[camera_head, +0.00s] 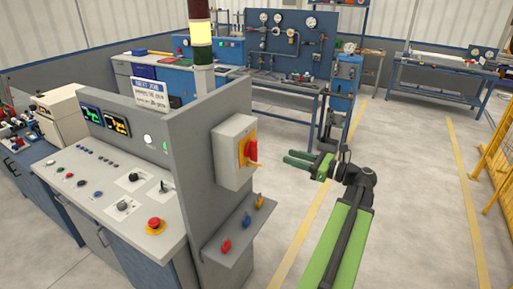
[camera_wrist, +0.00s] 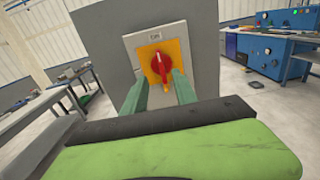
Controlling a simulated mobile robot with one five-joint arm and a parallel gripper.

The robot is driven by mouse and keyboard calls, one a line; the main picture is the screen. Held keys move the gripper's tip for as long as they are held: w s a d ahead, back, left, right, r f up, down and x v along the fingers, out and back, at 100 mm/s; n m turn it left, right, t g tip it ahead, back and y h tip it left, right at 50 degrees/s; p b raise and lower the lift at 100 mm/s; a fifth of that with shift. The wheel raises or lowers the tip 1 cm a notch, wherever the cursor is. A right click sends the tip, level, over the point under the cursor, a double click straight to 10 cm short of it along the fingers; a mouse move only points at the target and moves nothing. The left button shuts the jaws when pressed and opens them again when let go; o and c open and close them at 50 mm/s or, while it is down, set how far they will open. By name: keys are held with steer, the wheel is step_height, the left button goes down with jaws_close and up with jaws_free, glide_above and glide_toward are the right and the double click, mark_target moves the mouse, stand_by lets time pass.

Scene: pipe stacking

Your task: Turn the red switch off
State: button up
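The red switch (camera_head: 251,149) is a rotary knob on a yellow plate. It is on a grey box (camera_head: 226,152) on the side wall of the control console. In the wrist view the red knob (camera_wrist: 161,68) faces me, its handle close to upright and slightly tilted. A small label above it (camera_wrist: 156,37) seems to read ON. My gripper (camera_head: 287,157) is to the right of the switch in the head view, with a gap between them. In the wrist view its two green fingers (camera_wrist: 160,85) are apart and empty, on either side of the line to the knob.
Below the box, a small ledge (camera_head: 238,232) holds red, blue and yellow items. A red emergency button (camera_head: 154,223) is on the console top. A blue workbench (camera_head: 285,82) stands behind.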

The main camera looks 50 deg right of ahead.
mark_target(257, 146)
steer(key=x, duration=1.4)
jaws_close()
